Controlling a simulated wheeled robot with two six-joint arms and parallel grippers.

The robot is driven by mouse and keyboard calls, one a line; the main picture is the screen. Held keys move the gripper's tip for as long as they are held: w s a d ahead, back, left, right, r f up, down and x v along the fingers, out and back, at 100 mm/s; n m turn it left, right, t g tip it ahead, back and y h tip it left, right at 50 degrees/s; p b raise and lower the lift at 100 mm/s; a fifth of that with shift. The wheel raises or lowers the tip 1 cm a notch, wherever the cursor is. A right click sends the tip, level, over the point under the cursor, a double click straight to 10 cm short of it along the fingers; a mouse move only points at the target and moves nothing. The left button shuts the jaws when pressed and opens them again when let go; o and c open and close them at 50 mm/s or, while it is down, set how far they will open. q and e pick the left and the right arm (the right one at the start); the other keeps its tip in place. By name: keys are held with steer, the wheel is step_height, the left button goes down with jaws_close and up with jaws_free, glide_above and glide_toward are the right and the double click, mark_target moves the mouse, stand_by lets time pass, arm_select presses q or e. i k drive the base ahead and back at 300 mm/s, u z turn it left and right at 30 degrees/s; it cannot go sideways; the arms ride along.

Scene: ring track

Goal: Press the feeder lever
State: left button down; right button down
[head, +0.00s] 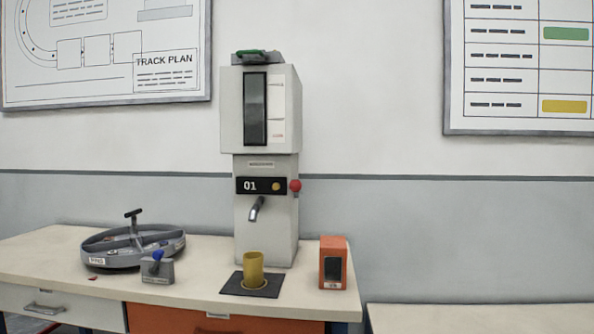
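The feeder (266,165) is a tall light grey machine standing on the bench, with a dark window in its upper part and a black panel marked 01. A red ball knob (295,185) sticks out at its right side, level with the panel; it looks like the end of the lever, whose stem I cannot make out. A metal spout (256,208) points down at the front. A yellow cup (253,268) stands upright below the spout on a dark mat (262,291). Neither of my grippers is in view.
On the bench (211,271), a grey round tray (108,264) with a T-handle and a small grey block with a blue knob (157,269) stand left. An orange box (335,263) stands right of the feeder. A lower tabletop (480,318) lies at the bottom right, bare where visible.

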mark_target(295, 186)
steer(key=u, duration=0.35)
steer(key=i, duration=1.1)
steer(key=z, duration=0.2)
